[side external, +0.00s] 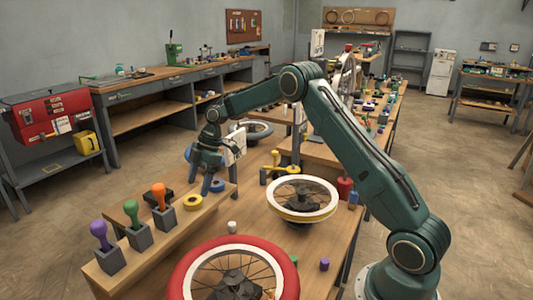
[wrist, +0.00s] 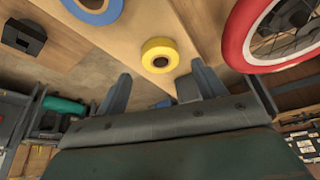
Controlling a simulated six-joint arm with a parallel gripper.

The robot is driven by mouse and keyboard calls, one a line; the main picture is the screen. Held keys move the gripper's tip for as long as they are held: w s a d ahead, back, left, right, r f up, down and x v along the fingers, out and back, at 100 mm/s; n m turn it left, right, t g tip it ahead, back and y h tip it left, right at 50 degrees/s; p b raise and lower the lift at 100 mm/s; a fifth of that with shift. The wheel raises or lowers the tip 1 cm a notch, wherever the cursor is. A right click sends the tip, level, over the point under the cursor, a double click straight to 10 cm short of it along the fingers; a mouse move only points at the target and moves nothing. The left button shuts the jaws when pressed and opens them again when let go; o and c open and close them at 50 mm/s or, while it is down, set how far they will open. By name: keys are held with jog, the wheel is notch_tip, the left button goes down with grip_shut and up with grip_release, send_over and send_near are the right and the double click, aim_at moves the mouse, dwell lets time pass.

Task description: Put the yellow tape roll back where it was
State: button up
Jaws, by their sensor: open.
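The yellow tape roll (side external: 193,206) lies flat on the raised wooden ledge (side external: 150,248) at the front left of the bench. It also shows in the wrist view (wrist: 158,46), upper middle, beyond and between my fingers. A blue tape roll (side external: 218,184) lies just beside it, and it shows at the top left of the wrist view (wrist: 95,14). My gripper (side external: 199,187) is above the ledge, close to the rolls, with its fingers pointing down. In the wrist view the two fingers (wrist: 162,88) are apart with nothing between them.
Orange (side external: 159,196), green (side external: 131,212) and purple (side external: 100,234) handled tools stand in grey blocks along the ledge. A red-rimmed wheel (side external: 190,262) lies at the front, and a white-and-yellow wheel (side external: 322,211) lies to the right. A small white cylinder (side external: 232,227) stands on the bench between them.

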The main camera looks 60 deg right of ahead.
jog(key=v, duration=0.7)
jog(key=shift+r, duration=0.25)
jog(key=shift+d, duration=0.1)
jog(key=s+a+r+m+t+h, duration=0.1)
jog(key=s+a+r+m, duration=0.2)
jog(key=s+a+r, duration=0.35)
jog(key=s+a+r+m+t+h, duration=0.1)
jog(key=s+a+r+m, duration=0.2)
jog(key=s+r, duration=0.6)
jog(key=s+f+m+t+h, duration=0.1)
jog(key=s+f+m, duration=0.1)
jog(key=s, duration=0.9)
jog(key=s+f+m+h, duration=0.1)
jog(key=s+f+m, duration=0.2)
jog(key=s, duration=0.9)
jog(key=shift+a+m+t, duration=0.35)
jog(key=shift+m+t, duration=0.05)
jog(key=shift+m, duration=0.8)
